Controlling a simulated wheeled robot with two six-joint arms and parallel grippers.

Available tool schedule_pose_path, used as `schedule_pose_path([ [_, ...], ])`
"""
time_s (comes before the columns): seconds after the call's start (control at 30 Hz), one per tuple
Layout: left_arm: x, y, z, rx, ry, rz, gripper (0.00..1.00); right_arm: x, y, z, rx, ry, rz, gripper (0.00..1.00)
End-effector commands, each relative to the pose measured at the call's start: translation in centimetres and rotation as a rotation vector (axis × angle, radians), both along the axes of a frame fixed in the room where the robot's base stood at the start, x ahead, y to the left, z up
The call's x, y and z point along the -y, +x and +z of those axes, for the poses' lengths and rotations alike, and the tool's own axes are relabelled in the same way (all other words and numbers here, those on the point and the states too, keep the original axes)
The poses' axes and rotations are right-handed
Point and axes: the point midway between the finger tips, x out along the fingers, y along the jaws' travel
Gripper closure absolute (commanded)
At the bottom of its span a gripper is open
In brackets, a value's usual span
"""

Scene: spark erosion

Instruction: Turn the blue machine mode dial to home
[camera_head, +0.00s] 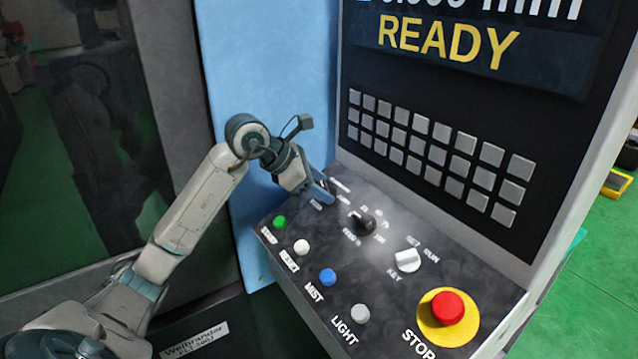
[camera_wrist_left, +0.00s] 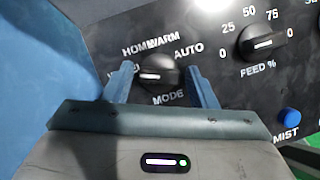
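The mode dial (camera_wrist_left: 160,66) is a dark knob with a white mark, above the word MODE in the left wrist view. It looks black there, not blue. HOME, WARM and AUTO are printed around it, and a label at its left is partly hidden by a finger. The white mark lies roughly level, left of the knob's middle. My left gripper (camera_wrist_left: 157,72) is open, with one blue finger on each side of the dial; I cannot tell whether they touch it. In the head view my left gripper (camera_head: 322,192) is at the panel's far left and hides the dial. My right gripper is not in view.
The feed dial (camera_head: 362,222) is just right of my left gripper. The panel also carries a key switch (camera_head: 407,260), a red stop button (camera_head: 447,307), a blue mist button (camera_head: 327,277) and a green button (camera_head: 279,222). The keypad wall (camera_head: 430,150) rises behind.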

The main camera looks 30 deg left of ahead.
Motion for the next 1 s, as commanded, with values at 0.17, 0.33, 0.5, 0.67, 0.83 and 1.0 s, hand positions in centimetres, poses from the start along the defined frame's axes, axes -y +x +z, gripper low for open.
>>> schedule_pose_path([
  [0.17, 0.0, 0.0, 0.0, 0.0, 0.0, 0.0, 0.83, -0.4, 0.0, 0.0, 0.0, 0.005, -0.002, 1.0],
  [0.33, 0.0, 0.0, 0.0, 0.001, 0.002, -0.005, 0.83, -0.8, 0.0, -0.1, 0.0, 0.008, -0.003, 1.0],
  [0.5, -0.1, 0.1, -0.1, 0.008, 0.017, -0.041, 0.83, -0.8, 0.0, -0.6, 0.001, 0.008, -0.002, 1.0],
  [0.67, -0.1, 0.1, -0.2, 0.023, 0.05, -0.119, 0.83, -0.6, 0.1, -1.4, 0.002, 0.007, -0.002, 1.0],
  [0.83, -0.1, 0.2, -0.1, 0.045, 0.102, -0.241, 0.83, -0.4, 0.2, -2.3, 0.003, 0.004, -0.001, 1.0],
  [1.0, -0.1, 0.2, 0.0, 0.07, 0.159, -0.375, 0.83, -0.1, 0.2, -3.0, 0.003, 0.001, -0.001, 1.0],
])
